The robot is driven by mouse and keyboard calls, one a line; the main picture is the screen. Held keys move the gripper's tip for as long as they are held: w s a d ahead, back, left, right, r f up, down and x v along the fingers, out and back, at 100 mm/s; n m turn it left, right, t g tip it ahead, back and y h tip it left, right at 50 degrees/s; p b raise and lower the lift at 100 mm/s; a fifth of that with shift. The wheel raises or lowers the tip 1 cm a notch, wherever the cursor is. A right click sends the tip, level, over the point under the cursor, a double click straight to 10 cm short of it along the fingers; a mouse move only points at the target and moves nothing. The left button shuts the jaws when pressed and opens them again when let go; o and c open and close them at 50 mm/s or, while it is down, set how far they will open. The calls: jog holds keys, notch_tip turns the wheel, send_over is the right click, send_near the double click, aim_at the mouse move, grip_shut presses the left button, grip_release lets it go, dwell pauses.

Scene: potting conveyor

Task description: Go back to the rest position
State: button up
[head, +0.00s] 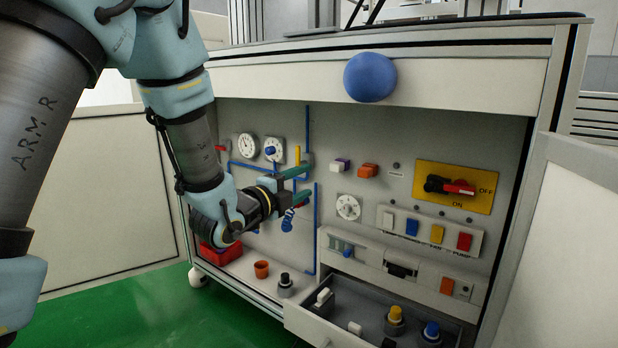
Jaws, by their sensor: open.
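My gripper (303,184) is open, its two green fingers pointing right, one above the other. It is in front of the grey control panel (340,125), near the blue pipes (316,225) and left of the round white dial (348,207). I see nothing between the fingers. A blue item (288,222) hangs just below the gripper; whether they touch I cannot tell. My arm comes in from the upper left and bends down to the panel.
An open drawer (300,325) with several knobs sticks out at the lower right. A red bin (222,253) and a small orange pot (261,269) stand on the low ledge. A yellow switch plate (425,177) is at right. Green floor (130,310) is clear.

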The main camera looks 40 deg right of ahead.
dwell(0.5)
jog(key=w+a+f+n+t+y+p, duration=0.1)
jog(key=w+a+n+y+p, duration=0.1)
jog(key=w+a+n+y, duration=0.5)
jog(key=w+a+n+t+y+p, duration=0.15)
jog(key=a+n, duration=0.25)
jog(key=a, duration=0.7)
jog(key=w+a+f+n+t+y+p, duration=0.1)
jog(key=w+a+n+y+p, duration=0.15)
jog(key=w+a+n, duration=0.45)
jog(key=s+a+n+g+y+p, duration=0.1)
jog(key=s+a+n+g+y, duration=0.1)
jog(key=s+a+n, duration=0.45)
jog(key=s+a+r+n+g+y+p, duration=0.1)
jog(key=s+a+n+g+y+p, duration=0.15)
jog(key=a, duration=0.65)
jog(key=s+a+n+g+y+p, duration=0.1)
jog(key=s+a+n+y, duration=0.1)
jog(key=s+a+n, duration=0.4)
notch_tip(320, 180, up, 38)
jog(key=a+m+g+p, duration=0.1)
jog(key=a+p, duration=0.1)
jog(key=p, duration=3.5)
jog(key=shift+p, duration=0.3)
